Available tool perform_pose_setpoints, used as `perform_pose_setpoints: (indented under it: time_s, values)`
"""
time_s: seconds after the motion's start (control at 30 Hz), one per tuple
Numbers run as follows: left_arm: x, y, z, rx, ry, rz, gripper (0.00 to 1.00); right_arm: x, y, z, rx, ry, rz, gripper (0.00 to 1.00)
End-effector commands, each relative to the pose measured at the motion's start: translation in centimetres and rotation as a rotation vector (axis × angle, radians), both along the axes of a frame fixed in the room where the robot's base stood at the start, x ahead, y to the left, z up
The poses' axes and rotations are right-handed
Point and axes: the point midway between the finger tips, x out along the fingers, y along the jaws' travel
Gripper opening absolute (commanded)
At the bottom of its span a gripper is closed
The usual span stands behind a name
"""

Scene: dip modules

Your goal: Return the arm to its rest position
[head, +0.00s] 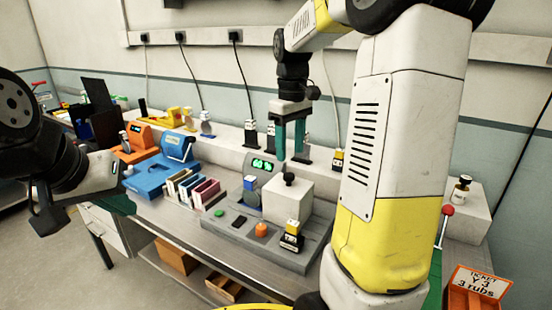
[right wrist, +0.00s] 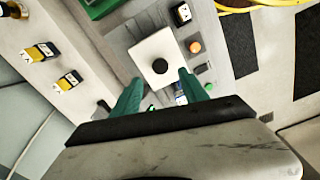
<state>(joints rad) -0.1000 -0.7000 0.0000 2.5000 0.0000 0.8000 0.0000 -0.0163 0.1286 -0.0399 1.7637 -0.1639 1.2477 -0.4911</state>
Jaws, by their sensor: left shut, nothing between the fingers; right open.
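My right arm reaches in from the right of the head view, large and close. Its gripper (head: 290,152) points down with two teal fingers apart, above the grey device and its white block (head: 286,198) with a black knob. In the right wrist view the open fingers (right wrist: 161,78) show with nothing between them, and the white block (right wrist: 156,57) lies beyond them. My left arm comes in at the left edge. Its dark gripper (head: 48,218) hangs low in front of the bench's left end, shut and apart from everything on it.
The grey device (head: 225,225) has an orange button (head: 261,230) and a yellow-and-black module (head: 292,236). Blue (head: 150,178) and orange (head: 138,142) units stand left. A ticket sign (head: 481,281) and a red-knobbed lever (head: 447,212) stand right. Cables hang along the wall.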

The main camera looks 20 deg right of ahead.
Motion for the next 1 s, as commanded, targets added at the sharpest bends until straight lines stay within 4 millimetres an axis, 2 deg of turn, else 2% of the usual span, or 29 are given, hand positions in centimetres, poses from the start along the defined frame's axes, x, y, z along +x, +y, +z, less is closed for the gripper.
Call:
perform_pose_setpoints:
  time_s: [0.1,0.4,0.53,0.67,0.8,1.0]
  values:
    - [0.0,0.0,0.0,0.000,0.000,0.000,0.00,0.0,0.0,0.6,0.000,0.000,0.000,0.52]
    - [0.0,0.0,0.0,0.000,0.000,0.000,0.00,-0.1,0.0,0.7,0.000,-0.001,-0.001,0.52]
    - [0.0,0.0,0.0,0.000,0.000,0.000,0.00,-1.0,0.4,1.3,0.010,-0.028,-0.019,0.52]
    - [0.0,0.0,0.0,0.000,0.000,0.000,0.00,-3.4,1.4,2.4,0.040,-0.098,-0.073,0.52]
    - [0.0,0.0,0.0,0.000,0.000,0.000,0.00,-7.1,2.8,3.4,0.091,-0.196,-0.157,0.52]
    - [0.0,0.0,0.0,0.000,0.000,0.000,0.00,-12.2,4.8,3.5,0.178,-0.328,-0.279,0.52]
